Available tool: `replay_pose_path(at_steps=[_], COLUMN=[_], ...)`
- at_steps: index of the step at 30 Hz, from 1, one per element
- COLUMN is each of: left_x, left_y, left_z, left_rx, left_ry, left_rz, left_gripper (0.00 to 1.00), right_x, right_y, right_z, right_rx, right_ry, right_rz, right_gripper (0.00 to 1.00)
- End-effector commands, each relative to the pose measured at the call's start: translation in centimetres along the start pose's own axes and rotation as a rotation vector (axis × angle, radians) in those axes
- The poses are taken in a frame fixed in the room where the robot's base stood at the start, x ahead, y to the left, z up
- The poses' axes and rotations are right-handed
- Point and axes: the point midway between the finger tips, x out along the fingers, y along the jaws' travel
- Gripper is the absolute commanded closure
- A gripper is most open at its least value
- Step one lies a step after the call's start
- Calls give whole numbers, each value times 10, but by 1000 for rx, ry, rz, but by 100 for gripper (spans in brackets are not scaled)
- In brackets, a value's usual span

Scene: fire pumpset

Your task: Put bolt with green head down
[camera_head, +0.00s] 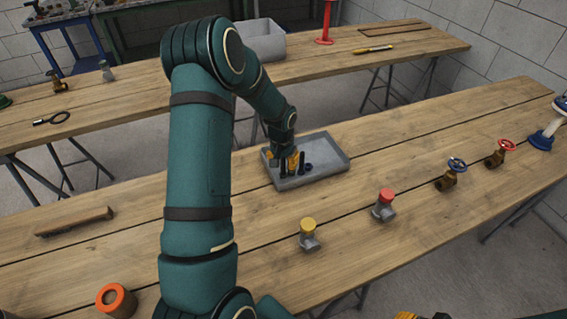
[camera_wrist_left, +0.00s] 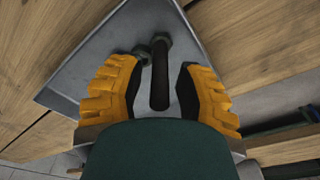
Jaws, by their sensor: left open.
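The grey tray (camera_head: 335,158) lies on the near wooden table with several dark bolts in it. My left gripper (camera_head: 288,162) reaches down into the left part of the tray. In the left wrist view its two yellow fingers (camera_wrist_left: 158,92) are open, one on each side of a dark bolt (camera_wrist_left: 159,80), with gaps between. That bolt's head looks dark greenish at the far end, next to another dark part (camera_wrist_left: 141,51). A black bolt (camera_head: 302,162) stands beside the gripper in the head view. Only a yellow and dark part, perhaps my right gripper (camera_head: 420,316), shows at the bottom edge.
A wooden-handled tool (camera_head: 74,222) and an orange ring (camera_head: 116,300) lie left. A grey bin (camera_head: 262,42) stands on the far table.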

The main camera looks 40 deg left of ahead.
Motion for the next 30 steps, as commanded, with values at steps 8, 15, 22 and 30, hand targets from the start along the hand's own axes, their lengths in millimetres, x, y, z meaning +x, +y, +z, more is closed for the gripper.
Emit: replay_pose_path(at_steps=[8,15,22,30], left_x=[-60,-98,-110,-110], left_y=[0,0,0,0], left_z=[-1,0,0,0], left_rx=[0,1,1,1], left_ry=[4,2,0,-1], left_rz=[0,0,0,0], left_gripper=[66,66,66,66], right_x=[-8,-13,-14,-14], right_y=[-3,-5,-5,-5], right_z=[-4,-6,-7,-7], right_rx=[2,4,5,4], right_ry=[7,12,14,14], right_rz=[1,1,2,2], right_gripper=[64,64,64,64])
